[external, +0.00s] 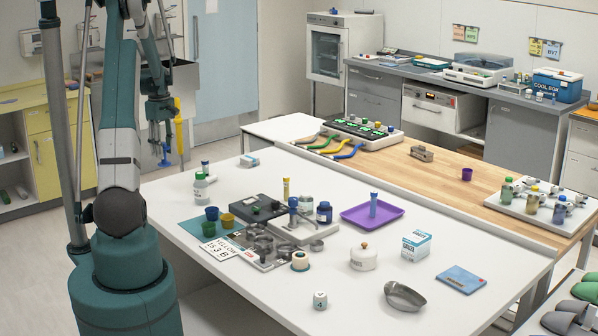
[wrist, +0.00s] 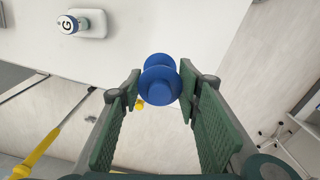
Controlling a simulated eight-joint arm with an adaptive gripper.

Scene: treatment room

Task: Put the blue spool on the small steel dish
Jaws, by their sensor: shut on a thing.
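The blue spool (wrist: 160,84) is between the fingertips of my gripper (wrist: 160,92) in the wrist view, with both fingers against its sides. In the external view my gripper (external: 163,146) hangs left of the white table, with the spool (external: 165,161) at its lower end. A small round steel dish (external: 317,245) appears to sit on the table right of the steel organiser; it is small in the picture. My gripper is well apart from both.
The white table (external: 340,300) holds a purple tray (external: 350,217) with a blue item, a white jar (external: 363,258), a blue-white box (external: 416,245), a steel organiser (external: 262,262) and several cups and bottles. A clear bottle (external: 200,190) stands at the table's left edge.

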